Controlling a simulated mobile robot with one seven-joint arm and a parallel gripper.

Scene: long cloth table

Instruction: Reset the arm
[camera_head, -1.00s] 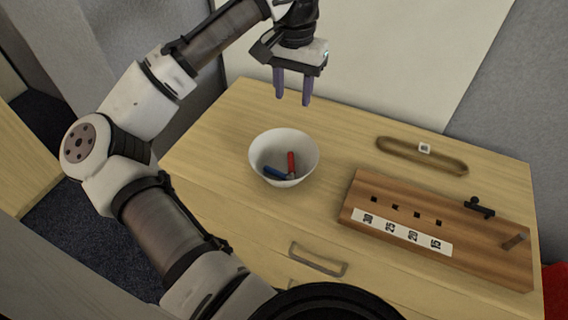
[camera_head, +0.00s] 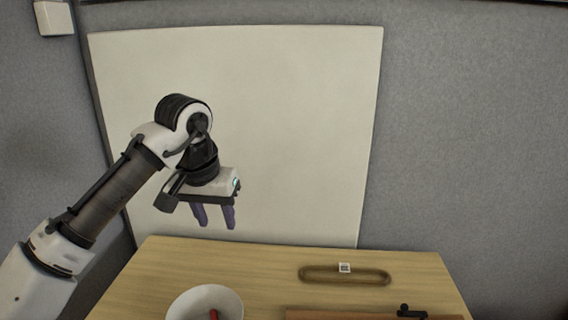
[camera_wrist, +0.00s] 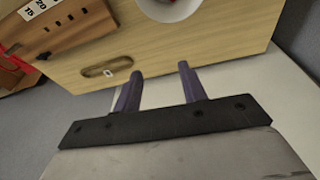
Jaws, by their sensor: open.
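My gripper (camera_head: 216,218) hangs above the back left part of the wooden table, in front of the white board. Its two purple fingers are apart, with nothing between them. In the wrist view my gripper (camera_wrist: 158,85) shows the same two spread fingers over the table's edge. My arm reaches up from the lower left in the head view.
A white bowl (camera_head: 184,305) with a red item (camera_head: 213,314) stands on the table (camera_head: 265,275). An oval wooden tray (camera_head: 318,281) holds a small white square piece (camera_head: 344,268). A wooden board (camera_wrist: 75,34) with number labels lies nearby. A white panel (camera_head: 290,130) stands behind.

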